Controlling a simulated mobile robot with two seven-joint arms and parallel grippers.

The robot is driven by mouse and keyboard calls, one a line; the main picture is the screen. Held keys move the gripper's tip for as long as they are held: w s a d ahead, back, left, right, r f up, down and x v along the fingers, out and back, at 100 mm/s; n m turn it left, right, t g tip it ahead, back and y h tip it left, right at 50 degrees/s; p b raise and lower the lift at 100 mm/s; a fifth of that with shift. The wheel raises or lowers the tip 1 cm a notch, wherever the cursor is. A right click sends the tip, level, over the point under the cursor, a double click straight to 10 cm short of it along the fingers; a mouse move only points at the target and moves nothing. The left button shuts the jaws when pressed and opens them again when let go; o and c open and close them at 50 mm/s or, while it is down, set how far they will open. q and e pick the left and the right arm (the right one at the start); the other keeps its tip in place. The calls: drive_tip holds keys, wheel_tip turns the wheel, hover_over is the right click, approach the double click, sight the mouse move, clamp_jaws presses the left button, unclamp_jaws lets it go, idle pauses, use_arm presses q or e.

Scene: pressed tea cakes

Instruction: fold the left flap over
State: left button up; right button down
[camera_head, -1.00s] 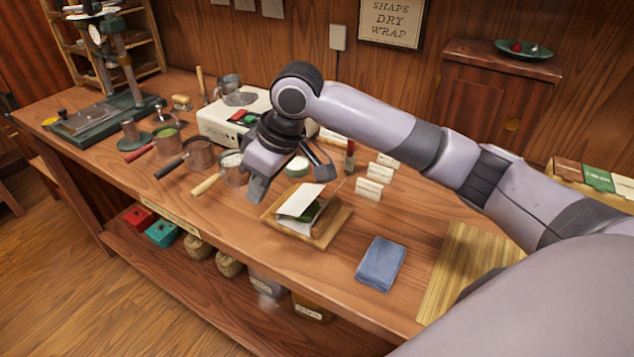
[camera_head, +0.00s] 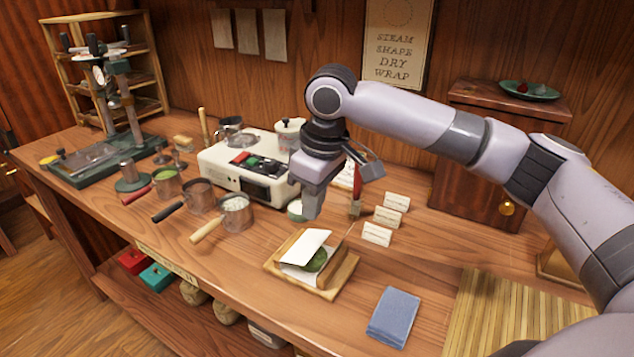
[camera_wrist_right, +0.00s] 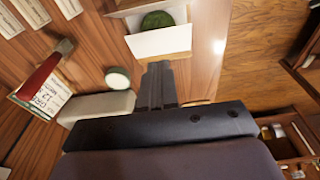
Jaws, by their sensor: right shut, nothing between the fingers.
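A wooden tray (camera_head: 335,281) on the counter holds a white paper wrapper and a dark green tea cake (camera_head: 317,261). The wrapper's raised flap (camera_head: 304,245) leans over part of the cake. In the right wrist view the flap (camera_wrist_right: 160,42) is a white strip by the fingers, with the green cake (camera_wrist_right: 157,19) beyond it. My right gripper (camera_head: 311,207) is above and behind the tray, apart from the paper, shut and empty. Its closed fingers (camera_wrist_right: 157,82) also show in the wrist view. My left gripper is not in view.
A folded blue cloth (camera_head: 394,316) and a bamboo mat (camera_head: 497,310) lie right of the tray. Several handled cups, including one with a light handle (camera_head: 236,211), stand left. A white machine (camera_head: 246,165) and small label cards (camera_head: 377,234) are behind.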

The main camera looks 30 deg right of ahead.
sight(314, 246)
drive_tip(key=f, duration=0.6)
drive_tip(key=shift+s+d+f, duration=0.15)
drive_tip(key=shift+s+d, duration=0.05)
drive_tip(key=shift+s, duration=0.15)
